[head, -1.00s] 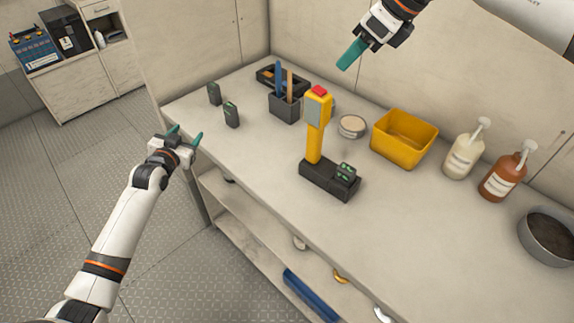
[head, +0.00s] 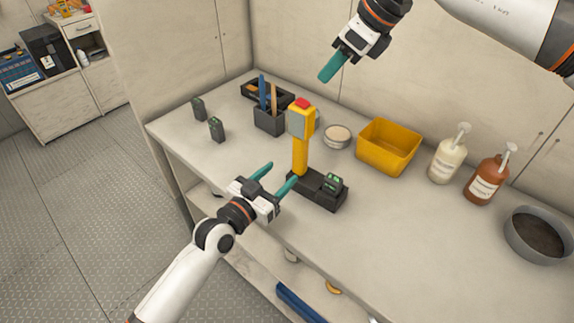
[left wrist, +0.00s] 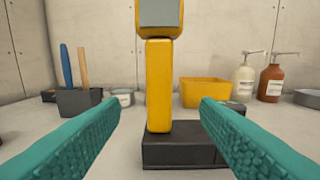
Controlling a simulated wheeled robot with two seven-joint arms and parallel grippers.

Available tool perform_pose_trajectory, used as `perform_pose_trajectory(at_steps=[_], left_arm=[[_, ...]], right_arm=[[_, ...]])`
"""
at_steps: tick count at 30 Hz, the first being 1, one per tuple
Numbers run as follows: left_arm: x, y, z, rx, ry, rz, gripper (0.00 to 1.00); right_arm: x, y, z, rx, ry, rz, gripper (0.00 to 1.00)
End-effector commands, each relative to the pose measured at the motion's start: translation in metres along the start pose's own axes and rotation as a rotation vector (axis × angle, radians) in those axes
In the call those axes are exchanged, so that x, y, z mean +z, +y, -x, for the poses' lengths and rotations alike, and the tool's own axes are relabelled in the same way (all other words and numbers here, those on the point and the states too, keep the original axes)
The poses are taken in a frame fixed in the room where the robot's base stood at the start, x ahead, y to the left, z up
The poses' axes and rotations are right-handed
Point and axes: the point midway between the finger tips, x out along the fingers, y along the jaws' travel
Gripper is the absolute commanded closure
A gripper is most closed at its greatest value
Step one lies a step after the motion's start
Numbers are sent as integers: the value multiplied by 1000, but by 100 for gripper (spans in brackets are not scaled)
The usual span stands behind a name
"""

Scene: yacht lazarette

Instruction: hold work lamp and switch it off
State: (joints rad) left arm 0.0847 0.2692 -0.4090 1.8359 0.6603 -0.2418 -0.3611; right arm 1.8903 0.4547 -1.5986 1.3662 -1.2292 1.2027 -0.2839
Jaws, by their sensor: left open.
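The yellow work lamp (head: 300,150) stands upright on its black base (head: 316,189) on the bench. It has a grey panel and a red button (head: 303,102) on top. My left gripper (head: 277,175) is open in front of the lamp's post. In the left wrist view the post (left wrist: 159,85) stands between and beyond the two teal fingers (left wrist: 160,110), apart from them; the top of the lamp is cut off there. My right gripper (head: 331,67) is in the air above and behind the lamp, empty; only one teal finger shape shows.
A dark cup with tools (head: 269,121), a round tin (head: 337,136) and a yellow bin (head: 389,146) stand behind the lamp. Two pump bottles (head: 486,180) and a grey bowl (head: 536,236) are at right. Small dark batteries (head: 216,129) stand at left. The bench front is clear.

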Motion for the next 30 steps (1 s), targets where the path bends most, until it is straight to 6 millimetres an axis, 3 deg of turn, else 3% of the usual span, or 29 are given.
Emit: perform_pose_trajectory(at_steps=[16, 22, 30], left_arm=[[1, 1, -95, 0, 0, -1, 44], [0, 1, -110, 0, 2, -1, 44], [0, 1, -113, 0, 1, -1, 44]], right_arm=[[0, 0, 0, 0, 0, 0, 64], [0, 0, 0, 0, 0, 0, 64], [0, 0, 0, 0, 0, 0, 64]])
